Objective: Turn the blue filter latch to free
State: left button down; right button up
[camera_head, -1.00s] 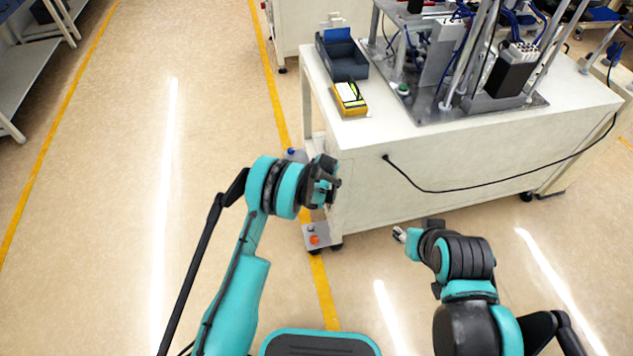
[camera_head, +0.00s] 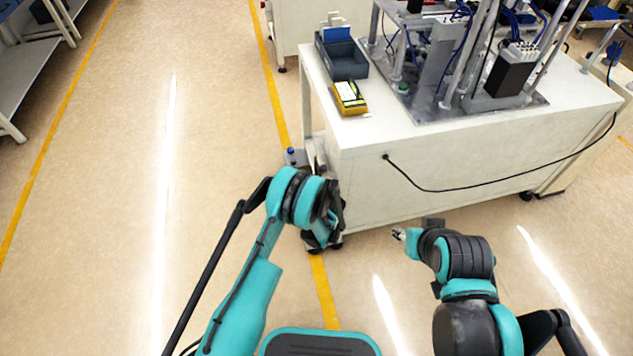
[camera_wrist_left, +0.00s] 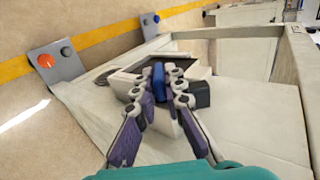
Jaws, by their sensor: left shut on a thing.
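The blue latch (camera_wrist_left: 158,75) shows between my fingertips in the left wrist view, beside a dark opening at the white cart. White and dark parts around it are partly covered by the fingers. My left gripper (camera_wrist_left: 159,82) is shut on the blue latch. In the head view my left gripper (camera_head: 331,222) is at the cart's lower left end, and the latch is hidden behind the wrist. My right gripper (camera_head: 398,234) is low in front of the cart, away from the latch; its jaws are too small to read.
The white cart (camera_head: 430,165) carries a dark bin (camera_head: 345,68), a yellow meter (camera_head: 350,98) and the feeder frame.

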pick_arm(q)
jog(key=shift+f+t, duration=0.1)
jog(key=shift+t, duration=0.6)
jog(key=c, duration=1.6)
grip_release()
jog(key=o, duration=0.4)
notch_tip(320, 180, up, 7)
jog(key=shift+w+f, duration=0.1)
jog(key=shift+w, duration=0.05)
jog(key=r, duration=0.3)
jog(key=shift+s, duration=0.35)
jog(key=c, duration=0.4)
jog(key=shift+w+r, duration=0.15)
jog(key=shift+r, duration=0.05)
